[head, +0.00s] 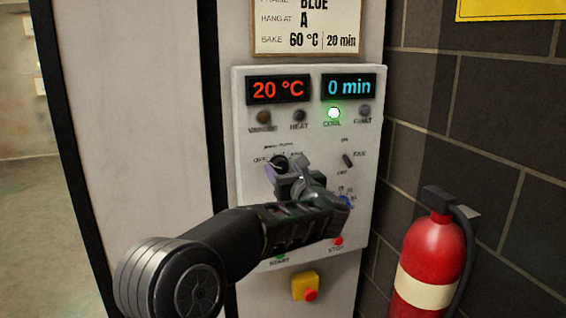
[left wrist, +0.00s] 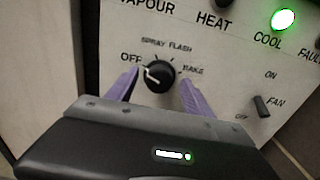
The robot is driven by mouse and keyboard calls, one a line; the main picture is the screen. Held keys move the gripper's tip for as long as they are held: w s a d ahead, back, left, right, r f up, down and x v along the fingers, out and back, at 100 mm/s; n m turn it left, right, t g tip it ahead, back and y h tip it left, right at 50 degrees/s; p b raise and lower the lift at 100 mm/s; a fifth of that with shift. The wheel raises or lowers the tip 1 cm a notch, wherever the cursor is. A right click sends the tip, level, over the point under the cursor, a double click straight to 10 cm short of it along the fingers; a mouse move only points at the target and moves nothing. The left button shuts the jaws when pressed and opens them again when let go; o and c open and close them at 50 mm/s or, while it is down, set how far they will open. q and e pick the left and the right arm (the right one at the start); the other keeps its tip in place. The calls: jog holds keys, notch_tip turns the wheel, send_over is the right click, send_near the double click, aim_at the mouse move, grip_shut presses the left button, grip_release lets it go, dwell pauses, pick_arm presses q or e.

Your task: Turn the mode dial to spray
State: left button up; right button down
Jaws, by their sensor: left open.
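The mode dial (left wrist: 157,76) is a round black knob on the pale control panel (head: 366,103), with OFF, SPRAY, FLASH and BAKE printed around it. In the left wrist view its white pointer line is on the left side, toward OFF. My left gripper (left wrist: 159,78) is open, with one purple finger on each side of the dial. I cannot tell whether the fingers touch it. In the head view the left gripper (head: 287,174) partly covers the dial (head: 278,160) and the labels near it. My right gripper is not in view.
The displays read 20 °C (head: 278,89) and 0 min (head: 348,87); the green COOL lamp (head: 333,113) is lit. A fan switch (head: 347,160) sits right of the dial. Below are a red stop button (head: 337,241) and yellow emergency box (head: 304,286). A fire extinguisher (head: 430,250) stands right.

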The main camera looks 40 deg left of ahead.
pick_arm(q)
jog(key=shift+w+a, duration=0.4)
jog(key=shift+a, duration=0.1)
grip_shut()
dwell(0.4)
